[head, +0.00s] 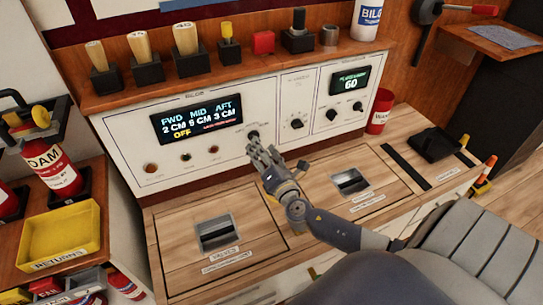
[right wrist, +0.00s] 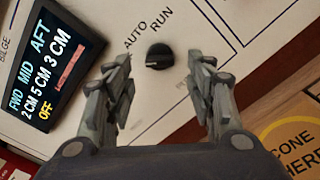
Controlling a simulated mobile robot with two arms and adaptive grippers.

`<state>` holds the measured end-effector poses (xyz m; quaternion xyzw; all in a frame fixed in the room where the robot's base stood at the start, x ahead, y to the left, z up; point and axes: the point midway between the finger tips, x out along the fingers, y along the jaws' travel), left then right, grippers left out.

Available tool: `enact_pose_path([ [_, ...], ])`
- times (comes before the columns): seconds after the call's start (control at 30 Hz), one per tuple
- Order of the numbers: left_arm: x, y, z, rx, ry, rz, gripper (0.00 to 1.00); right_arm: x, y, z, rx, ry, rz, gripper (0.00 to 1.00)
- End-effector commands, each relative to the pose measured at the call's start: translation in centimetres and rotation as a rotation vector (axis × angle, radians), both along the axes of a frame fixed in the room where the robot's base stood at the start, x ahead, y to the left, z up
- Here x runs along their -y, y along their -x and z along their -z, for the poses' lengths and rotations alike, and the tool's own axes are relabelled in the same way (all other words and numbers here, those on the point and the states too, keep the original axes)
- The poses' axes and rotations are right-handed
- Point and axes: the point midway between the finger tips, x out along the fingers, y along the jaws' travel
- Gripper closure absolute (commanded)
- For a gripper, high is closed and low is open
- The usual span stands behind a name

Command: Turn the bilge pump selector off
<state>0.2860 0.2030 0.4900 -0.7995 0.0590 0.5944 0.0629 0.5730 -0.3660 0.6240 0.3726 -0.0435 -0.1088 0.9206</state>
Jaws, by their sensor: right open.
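The bilge panel (head: 200,140) is white, with a dark display (head: 196,118) that reads OFF in yellow under the FWD, MID and AFT depths. The black round selector knob (right wrist: 159,56) sits on the panel right of the display, near the AUTO and RUN labels; it also shows in the head view (head: 253,134). A pale mark shows on the knob's left side. My right gripper (head: 263,150) is open and empty in front of the knob. In the right wrist view its fingers (right wrist: 158,72) stand apart on either side below the knob, not visibly touching it. My left gripper is out of view.
A second panel (head: 330,105) with a display reading 60 and several black knobs lies right. Brushes and small holders stand on the wooden shelf (head: 215,70) above. The wooden counter (head: 170,215) below has recessed latches. A red cup (head: 380,110) stands right, and a yellow tray (head: 62,235) left.

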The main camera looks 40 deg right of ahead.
Motion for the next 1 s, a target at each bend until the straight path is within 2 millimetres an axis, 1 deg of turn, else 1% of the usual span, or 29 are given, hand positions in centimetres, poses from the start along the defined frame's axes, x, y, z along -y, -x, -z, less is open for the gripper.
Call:
enact_pose_path([
  [0.03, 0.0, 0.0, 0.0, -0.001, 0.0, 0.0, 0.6, -0.3, 1.2, 0.1, -0.003, -0.001, -0.001, 0.5],
  [0.2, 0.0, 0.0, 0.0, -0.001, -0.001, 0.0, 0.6, -1.0, 4.4, 0.1, -0.003, -0.001, 0.0, 0.5],
  [0.3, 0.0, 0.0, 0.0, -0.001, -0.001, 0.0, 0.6, -1.4, 5.9, 0.1, -0.003, -0.002, 0.0, 0.5],
  [0.4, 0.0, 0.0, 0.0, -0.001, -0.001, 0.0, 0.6, -1.7, 6.9, 0.1, -0.003, -0.002, 0.0, 0.5],
  [0.6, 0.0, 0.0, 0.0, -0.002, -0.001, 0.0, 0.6, -1.8, 7.9, 0.0, 0.0, -0.001, 0.001, 0.5],
  [1.0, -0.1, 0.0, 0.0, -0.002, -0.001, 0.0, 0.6, -1.9, 7.9, 0.0, -0.001, 0.0, 0.001, 0.5],
])
